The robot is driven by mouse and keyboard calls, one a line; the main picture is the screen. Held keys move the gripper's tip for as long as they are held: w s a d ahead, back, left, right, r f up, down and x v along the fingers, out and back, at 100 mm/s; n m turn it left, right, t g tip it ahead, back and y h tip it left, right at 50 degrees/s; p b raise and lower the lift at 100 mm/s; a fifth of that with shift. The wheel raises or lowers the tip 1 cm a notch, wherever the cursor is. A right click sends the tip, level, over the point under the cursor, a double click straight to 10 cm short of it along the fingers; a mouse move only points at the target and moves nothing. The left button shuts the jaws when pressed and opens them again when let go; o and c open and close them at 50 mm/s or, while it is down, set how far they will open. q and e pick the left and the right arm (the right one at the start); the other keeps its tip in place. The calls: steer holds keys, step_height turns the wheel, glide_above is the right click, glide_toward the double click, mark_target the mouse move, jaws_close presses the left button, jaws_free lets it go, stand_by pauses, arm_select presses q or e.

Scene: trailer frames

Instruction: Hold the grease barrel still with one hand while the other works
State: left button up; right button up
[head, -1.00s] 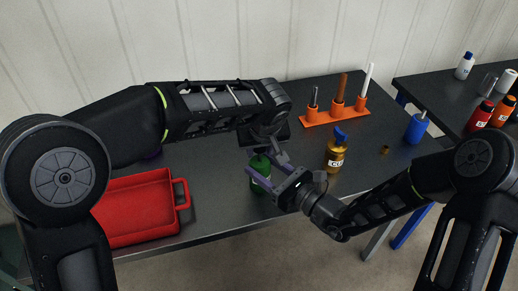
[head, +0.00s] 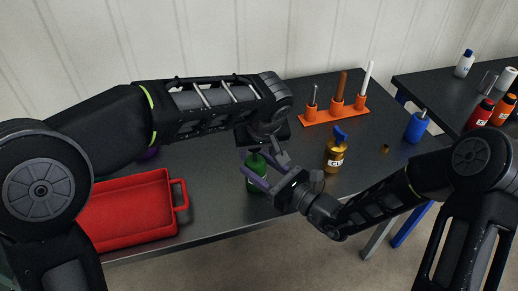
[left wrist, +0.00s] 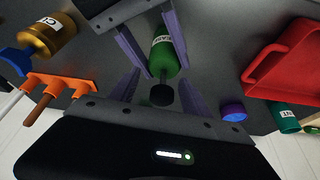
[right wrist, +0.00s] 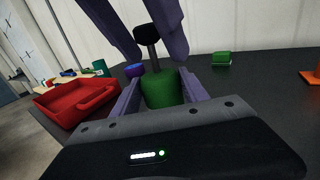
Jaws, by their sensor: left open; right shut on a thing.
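The grease barrel (head: 258,176) is a green cylinder standing near the table's front edge. A black rod with a dark knob (right wrist: 147,34) rises from its top; the knob also shows in the left wrist view (left wrist: 160,95). My right gripper (head: 254,169) is shut on the barrel's side, its purple fingers on both sides of the green body (right wrist: 161,88). My left gripper (head: 264,152) points down from above, open, with its fingers on either side of the rod and knob. A gap shows between those fingers and the knob. Part of the barrel is hidden behind the fingers.
A red tray (head: 172,221) with a handle lies left of the barrel. A yellow bottle (head: 335,156) stands to the right. An orange rack (head: 337,116) of upright tools is behind it, with a blue bottle (head: 415,128) farther right. A purple round thing (left wrist: 233,110) lies near the tray.

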arm_select(q)
steer(key=v, duration=0.6)
steer(key=shift+w+d+r, duration=0.2)
steer(key=shift+w+d, duration=0.15)
steer(key=shift+d, duration=0.05)
steer(key=shift+c, duration=0.5)
steer(key=s+a+r+m+h, duration=0.2)
steer(key=a+r+m, duration=0.1)
steer(key=r+m, duration=0.4)
steer(key=shift+a+r+h, duration=0.3)
steer(key=shift+r, duration=0.2)
steer(key=shift+f+g, duration=0.1)
steer(key=shift+g, duration=0.2)
steer(key=x, duration=1.1)
steer(key=shift+w+d+f, duration=0.1)
steer(key=shift+w+f, duration=0.1)
steer(key=shift+f, duration=0.15)
